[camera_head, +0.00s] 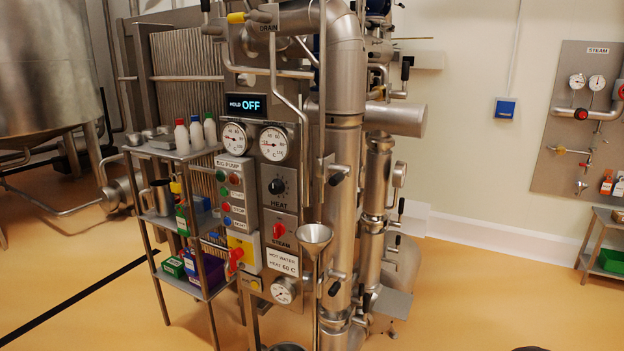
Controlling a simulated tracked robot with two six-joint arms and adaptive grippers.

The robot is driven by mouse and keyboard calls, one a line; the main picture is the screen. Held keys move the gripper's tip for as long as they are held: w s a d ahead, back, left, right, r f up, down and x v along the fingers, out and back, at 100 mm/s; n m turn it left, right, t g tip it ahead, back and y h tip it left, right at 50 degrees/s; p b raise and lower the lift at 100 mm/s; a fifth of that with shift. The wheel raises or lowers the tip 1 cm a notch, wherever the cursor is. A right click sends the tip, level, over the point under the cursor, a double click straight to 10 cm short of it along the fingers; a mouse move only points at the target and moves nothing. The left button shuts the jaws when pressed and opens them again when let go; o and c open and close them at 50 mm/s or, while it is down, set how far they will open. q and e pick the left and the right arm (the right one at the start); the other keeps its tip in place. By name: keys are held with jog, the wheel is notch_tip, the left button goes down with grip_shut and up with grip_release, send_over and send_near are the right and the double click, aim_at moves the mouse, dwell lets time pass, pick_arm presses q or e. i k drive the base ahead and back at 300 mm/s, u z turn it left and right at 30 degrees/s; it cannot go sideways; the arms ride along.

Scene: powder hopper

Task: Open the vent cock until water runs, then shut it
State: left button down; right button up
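No label reading vent is legible, so I cannot tell which valve is the vent cock. Near the top of the steel unit is a yellow-handled valve (237,17), beside a plate marked DRAIN (268,27). Black-handled valves sit along the upright pipes, one at mid height (336,179) and one lower (334,288). A steel funnel (314,235) stands open-side up in front of the unit. I see no running water. Neither of my grippers can be made out; small dark shapes at the bottom edge are too cut off to identify.
The control panel (237,195) has gauges, buttons, a HEAT knob (276,186) and a display (246,106) reading HOLD OFF. A shelf rack (150,150) with bottles stands left. A steam board (560,130) hangs at right. Floor (480,290) at front right is clear.

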aim_at(339, 170)
jog(key=u, duration=0.05)
jog(key=i, duration=1)
